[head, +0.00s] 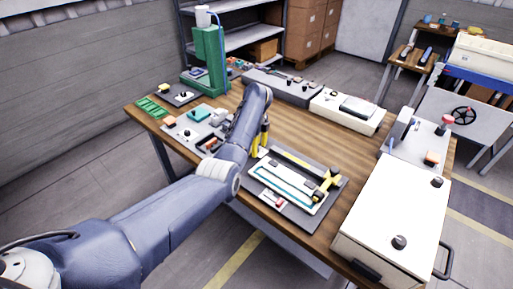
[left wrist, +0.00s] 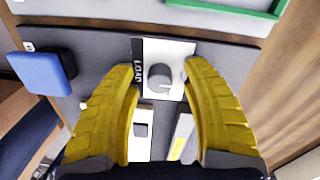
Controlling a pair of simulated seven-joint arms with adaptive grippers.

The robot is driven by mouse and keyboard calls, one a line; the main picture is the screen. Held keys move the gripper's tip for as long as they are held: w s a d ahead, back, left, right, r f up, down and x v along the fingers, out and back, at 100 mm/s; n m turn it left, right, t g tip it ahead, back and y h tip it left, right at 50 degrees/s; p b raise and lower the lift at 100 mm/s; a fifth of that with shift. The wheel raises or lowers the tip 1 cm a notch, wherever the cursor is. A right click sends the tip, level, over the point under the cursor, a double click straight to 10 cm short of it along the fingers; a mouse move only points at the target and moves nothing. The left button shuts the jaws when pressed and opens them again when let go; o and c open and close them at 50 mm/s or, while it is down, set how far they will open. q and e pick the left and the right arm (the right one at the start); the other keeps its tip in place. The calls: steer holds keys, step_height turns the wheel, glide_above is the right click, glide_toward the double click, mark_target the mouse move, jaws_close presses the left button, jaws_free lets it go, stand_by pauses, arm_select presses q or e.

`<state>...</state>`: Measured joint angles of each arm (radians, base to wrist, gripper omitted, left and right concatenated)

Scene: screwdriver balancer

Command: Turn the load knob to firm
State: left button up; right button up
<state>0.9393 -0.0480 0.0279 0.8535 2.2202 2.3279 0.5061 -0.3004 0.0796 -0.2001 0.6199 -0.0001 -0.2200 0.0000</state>
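The load knob (left wrist: 160,76) is a round grey knob on a white plate with the word LOAD printed along its left side, seen in the left wrist view. A small mark shows on its lower right; I cannot read its setting. My left gripper (left wrist: 163,70) is open, its two yellow fingers on either side of the knob with gaps showing. I cannot tell whether the tips are level with the knob or above it. In the head view my left gripper (head: 261,139) points down at the table, and I cannot make out the knob there. My right gripper is not in view.
A blue block (left wrist: 42,73) stands on the dark panel left of the knob, and a green-edged tray (left wrist: 235,8) is near the top. In the head view, a grey board with a white frame (head: 290,183), a green stand (head: 206,58) and a white cabinet (head: 385,220) stand around.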

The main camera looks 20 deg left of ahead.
arm_select(q)
jaws_close()
steer(key=shift+m, duration=0.3)
steer(key=shift+d+m, duration=0.15)
steer(key=shift+m, duration=0.85)
steer(key=m, duration=0.3)
steer(key=shift+m, duration=0.3)
steer(key=m, duration=0.5)
steer(key=shift+m, duration=0.3)
steer(key=shift+o, duration=0.3)
jaws_free()
